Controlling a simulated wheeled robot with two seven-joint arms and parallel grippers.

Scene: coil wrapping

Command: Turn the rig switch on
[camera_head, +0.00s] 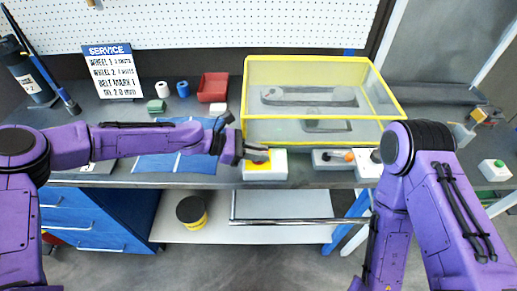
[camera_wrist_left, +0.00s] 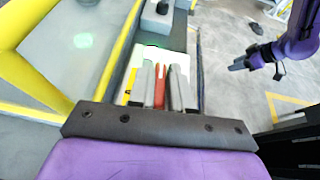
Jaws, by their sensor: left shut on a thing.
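The rig switch is a white box (camera_head: 278,165) with a yellow face and a red lever (camera_head: 258,162), at the front edge of the bench. My left gripper (camera_head: 243,150) reaches it from the left. In the left wrist view the red lever (camera_wrist_left: 160,82) stands between the fingers of my left gripper (camera_wrist_left: 163,85), which is shut on it. The white box (camera_wrist_left: 172,60) lies beyond the fingers and is partly hidden by them. A green glow (camera_wrist_left: 150,45) shows on or near it. My right gripper (camera_wrist_left: 240,65) hangs apart from the boxes in the left wrist view; its jaw opening is unclear.
A yellow-framed clear guard (camera_head: 325,59) stands behind the switch. A red bin (camera_head: 213,87) and blue mat (camera_head: 175,150) lie left.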

